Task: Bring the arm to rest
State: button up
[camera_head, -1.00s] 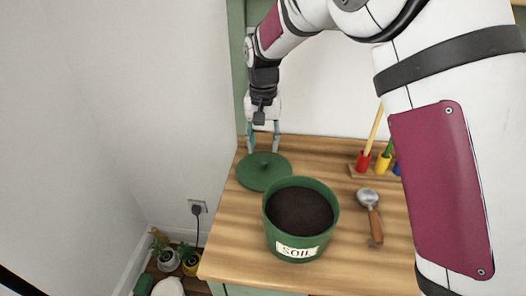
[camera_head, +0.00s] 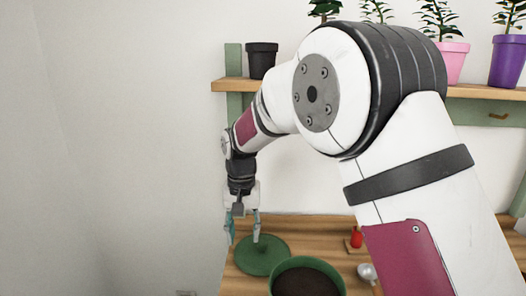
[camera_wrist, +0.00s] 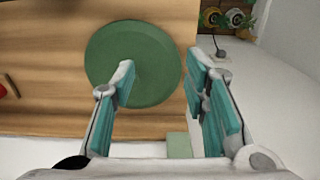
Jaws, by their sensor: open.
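My gripper (camera_head: 243,230) hangs from my bent arm above the left back part of the wooden table. It is open and empty, its teal-padded fingers spread apart. In the wrist view my gripper (camera_wrist: 165,100) has its fingers apart, with the green round lid (camera_wrist: 150,80) below them. The lid (camera_head: 270,262) lies on the table in the head view, close below and to the right of the fingertips.
A green pot of soil (camera_head: 306,280) stands in front of the lid, cut off by the frame. A metal scoop (camera_head: 368,273) lies right of it. A shelf (camera_head: 228,85) with several potted plants runs above. The left wall (camera_head: 100,150) is bare.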

jog(key=s+d+r, duration=1.4)
jog(key=d, duration=0.2)
jog(key=s+d+f+t, duration=0.1)
jog(key=s+d, duration=0.3)
jog(key=s, duration=0.8)
jog(key=s+d+f+t, duration=0.1)
jog(key=s+d, duration=0.4)
jog(key=s, duration=0.6)
notch_tip(320, 180, up, 14)
jog(key=t+p, duration=0.2)
jog(key=p, duration=1.1)
jog(key=shift+s+r, duration=0.2)
